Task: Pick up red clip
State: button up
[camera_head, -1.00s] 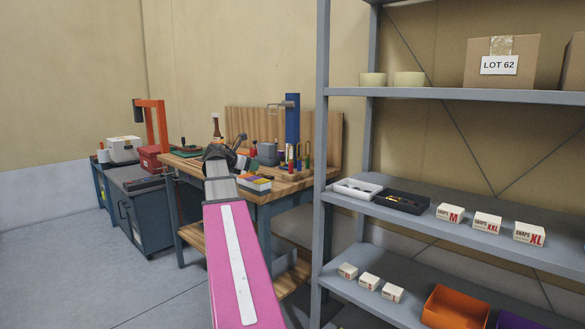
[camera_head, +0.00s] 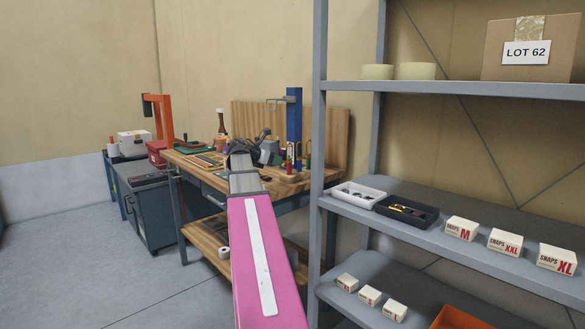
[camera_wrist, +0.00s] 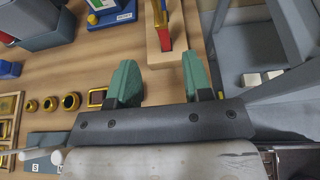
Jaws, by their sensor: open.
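A narrow red piece with a gold-coloured part (camera_wrist: 164,34), which looks like the red clip, stands at a pale wooden block (camera_wrist: 165,52) at the top of the wrist view. In the head view a small red upright piece (camera_head: 290,152) shows at the wooden stand on the workbench (camera_head: 270,182); it is too small to make out fully. My gripper (camera_wrist: 160,62) is open and empty, with its two green fingers apart. The red piece lies beyond the fingertips, roughly between them in the picture. In the head view my arm and wrist partly cover the bench.
A grey shelf rack (camera_head: 318,165) stands close on the right, its post near the bench. A blue post (camera_head: 294,118) rises behind the stand. Several gold-rimmed rings (camera_wrist: 50,103) lie left of my gripper. A blue-based item (camera_wrist: 112,18) is near the wooden block.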

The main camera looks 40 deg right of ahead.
aim_at(288, 163)
jog(key=x, duration=0.9)
jog(key=shift+s+d, duration=0.1)
jog(key=shift+d, duration=0.2)
grip_shut()
